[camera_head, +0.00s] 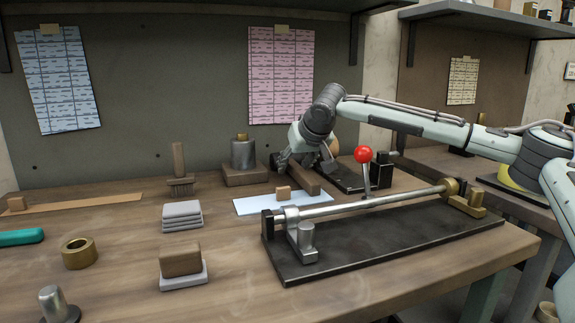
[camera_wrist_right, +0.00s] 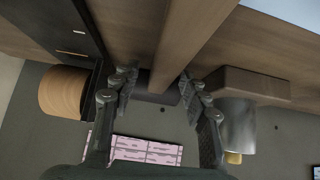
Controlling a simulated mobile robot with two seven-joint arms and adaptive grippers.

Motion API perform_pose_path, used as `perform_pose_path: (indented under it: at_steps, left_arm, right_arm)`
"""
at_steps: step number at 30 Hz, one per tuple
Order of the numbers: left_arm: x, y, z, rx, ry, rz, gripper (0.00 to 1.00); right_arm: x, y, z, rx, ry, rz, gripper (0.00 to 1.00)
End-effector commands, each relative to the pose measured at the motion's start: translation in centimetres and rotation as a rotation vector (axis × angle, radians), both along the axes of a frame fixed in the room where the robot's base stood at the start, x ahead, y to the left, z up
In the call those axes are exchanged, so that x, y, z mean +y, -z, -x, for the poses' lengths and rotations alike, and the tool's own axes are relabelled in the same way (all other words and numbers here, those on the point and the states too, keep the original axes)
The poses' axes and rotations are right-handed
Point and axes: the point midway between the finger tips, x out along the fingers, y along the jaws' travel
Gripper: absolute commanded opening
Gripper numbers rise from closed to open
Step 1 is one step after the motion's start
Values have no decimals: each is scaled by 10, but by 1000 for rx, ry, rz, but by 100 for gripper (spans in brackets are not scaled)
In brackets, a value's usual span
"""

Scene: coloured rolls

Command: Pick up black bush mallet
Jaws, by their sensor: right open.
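What appears to be the mallet is a long brown wooden bar (camera_head: 304,180) lying on the bench toward the back. In the right wrist view the bar (camera_wrist_right: 190,45) runs between my fingers to a dark block (camera_wrist_right: 153,86) at its far end, seemingly the black head. My right gripper (camera_head: 291,160) is over this far end in the head view and hides part of it. In the wrist view my right gripper (camera_wrist_right: 155,92) is open, one finger on each side of the dark block, with gaps visible. Whether it touches the block is unclear. My left gripper is out of view.
A metal cylinder on a wooden base (camera_head: 243,158) stands close left of the gripper. A black plate (camera_head: 400,240) carries a steel rod and red-knobbed lever. A round tan piece (camera_wrist_right: 65,93) is on the other side. Grey pads (camera_head: 181,215) and a brass ring (camera_head: 79,253) lie left.

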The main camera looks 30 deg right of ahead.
Motion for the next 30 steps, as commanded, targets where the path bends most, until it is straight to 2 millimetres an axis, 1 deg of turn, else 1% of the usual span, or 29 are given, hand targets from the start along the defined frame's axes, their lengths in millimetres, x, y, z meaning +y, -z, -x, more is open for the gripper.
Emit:
perform_pose_path:
  at_steps: [3,10,21,30]
  left_arm:
    - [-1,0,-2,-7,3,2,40]
    - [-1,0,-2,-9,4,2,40]
    - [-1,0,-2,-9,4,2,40]
    - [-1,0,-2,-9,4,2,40]
  right_arm:
    - [-2,6,-6,-1,0,0,45]
    - [-2,7,-7,-1,-1,1,45]
    - [-2,7,-7,-1,-1,1,0]
    - [-2,7,-7,-1,-1,1,0]
